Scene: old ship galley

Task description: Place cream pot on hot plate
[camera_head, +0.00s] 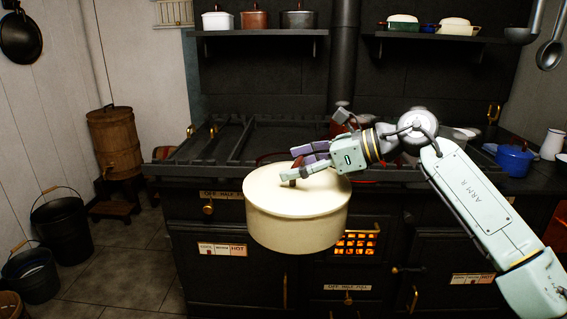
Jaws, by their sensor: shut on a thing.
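The cream pot (297,228) is large and round, with a cream lid and a small brown knob. It is held in the air in front of the black stove, upright or nearly so. My gripper (296,176) comes in from the right and is shut on the pot at its lid knob; the fingers partly hide the knob. The stove (225,150) has a dark top with raised rails behind the pot. The top's left part looks bare. The pot and my arm hide much of the middle and right, and I cannot tell which surface is the hot plate.
A blue pot (514,161) and a white jug (552,144) stand at the right. Rails (190,166) edge the stove front. Shelves above hold a white pot (217,20), a brown pot (254,19) and a dark pot (298,19). A stovepipe (343,60) rises behind.

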